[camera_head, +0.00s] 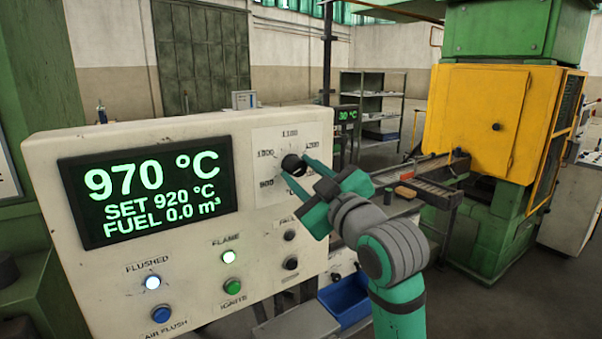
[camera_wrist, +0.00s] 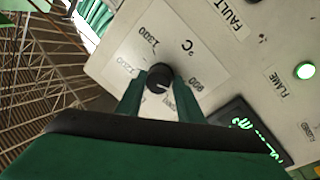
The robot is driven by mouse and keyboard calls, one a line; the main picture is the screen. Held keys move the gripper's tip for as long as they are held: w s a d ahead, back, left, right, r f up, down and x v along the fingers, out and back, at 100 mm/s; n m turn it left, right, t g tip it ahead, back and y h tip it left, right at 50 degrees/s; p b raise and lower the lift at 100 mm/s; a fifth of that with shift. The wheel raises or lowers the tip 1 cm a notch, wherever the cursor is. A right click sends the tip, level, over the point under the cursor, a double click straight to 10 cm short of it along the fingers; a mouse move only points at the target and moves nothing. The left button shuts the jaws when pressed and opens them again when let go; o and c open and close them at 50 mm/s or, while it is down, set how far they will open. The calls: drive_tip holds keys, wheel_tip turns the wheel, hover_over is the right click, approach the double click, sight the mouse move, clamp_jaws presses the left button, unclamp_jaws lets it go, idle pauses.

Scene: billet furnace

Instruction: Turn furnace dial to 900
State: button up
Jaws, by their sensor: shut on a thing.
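The furnace dial (camera_head: 291,164) is a black knob on a white scale plate at the upper right of the control panel. The scale's numbers ring it, with 1100 at the top. My gripper (camera_head: 296,170) is shut on the dial, one green finger on each side. In the wrist view the knob (camera_wrist: 159,78) sits between my fingertips (camera_wrist: 158,84), with the 900 mark close to the right finger. The fingers partly hide the scale. The display (camera_head: 150,190) reads 970 °C, SET 920 °C, FUEL 0.0 m³.
Below the display are a lit white FLUSHED lamp (camera_head: 152,282), a blue AIR FLUSH button (camera_head: 160,314), a lit FLAME lamp (camera_head: 229,257) and a green IGNITE button (camera_head: 232,286). Black knobs sit under the dial. A blue bin (camera_head: 345,300) and yellow machine (camera_head: 490,120) stand to the right.

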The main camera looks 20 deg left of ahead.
drive_tip(key=shift+n, duration=1.2)
drive_tip(key=o, duration=1.1)
drive_tip(key=shift+c, duration=0.2)
drive_tip(key=v, duration=1.1)
drive_tip(key=shift+w+f, duration=0.15)
drive_tip(key=shift+w, duration=0.05)
